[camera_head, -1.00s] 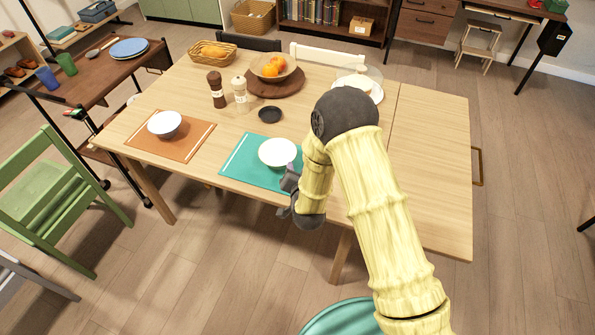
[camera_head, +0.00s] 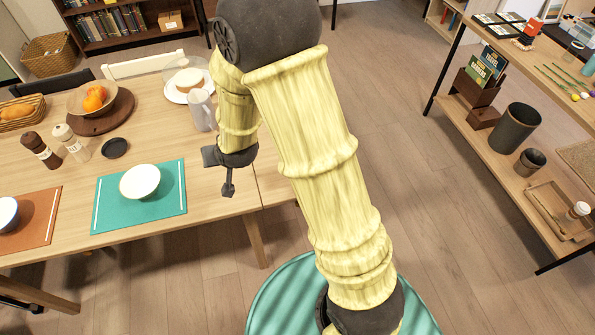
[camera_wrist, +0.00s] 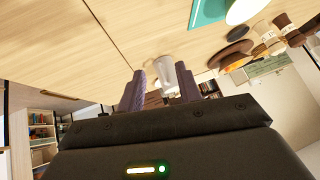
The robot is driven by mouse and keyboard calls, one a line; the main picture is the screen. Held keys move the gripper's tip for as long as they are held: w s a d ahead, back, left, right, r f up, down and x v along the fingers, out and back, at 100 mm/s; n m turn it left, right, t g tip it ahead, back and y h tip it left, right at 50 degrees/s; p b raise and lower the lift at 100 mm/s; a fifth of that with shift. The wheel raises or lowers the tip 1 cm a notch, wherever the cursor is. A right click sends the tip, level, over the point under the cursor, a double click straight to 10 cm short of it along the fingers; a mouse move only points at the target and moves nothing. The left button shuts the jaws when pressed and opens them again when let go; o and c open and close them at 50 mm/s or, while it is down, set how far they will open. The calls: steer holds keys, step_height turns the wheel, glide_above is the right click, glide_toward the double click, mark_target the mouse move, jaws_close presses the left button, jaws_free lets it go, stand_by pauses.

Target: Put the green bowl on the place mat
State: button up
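A pale bowl (camera_head: 140,180) sits upright on the teal place mat (camera_head: 108,213), near its middle; its inside looks cream-white and its outer colour is hard to tell. The bowl (camera_wrist: 244,10) and mat (camera_wrist: 206,12) also show at the top of the wrist view. A second bowl (camera_head: 7,214), white inside and bluish outside, is on the orange place mat (camera_head: 42,222), cut off at the left edge. My gripper (camera_head: 228,185) is right of the teal mat, apart from the bowl. In the wrist view its two fingers (camera_wrist: 160,92) are spread with nothing held between them.
A grey-white pitcher (camera_head: 202,110) and a plate with cake (camera_head: 188,82) stand behind my gripper. A fruit bowl (camera_head: 95,100), two mills and a black dish (camera_head: 114,148) are behind the mats. Shelving (camera_head: 500,140) stands at the right, beyond open floor.

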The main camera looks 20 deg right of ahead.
steer(key=s+d+r+g+h, duration=0.1)
steer(key=s+d+r+g, duration=0.1)
steer(key=s+d, duration=0.5)
steer(key=s+d+r+g+h, duration=0.1)
steer(key=s+d+r+g, duration=0.2)
steer(key=s+d, duration=0.4)
steer(key=shift+s+d+r, duration=0.25)
steer(key=shift+s+r, duration=0.65)
steer(key=shift+s, duration=0.3)
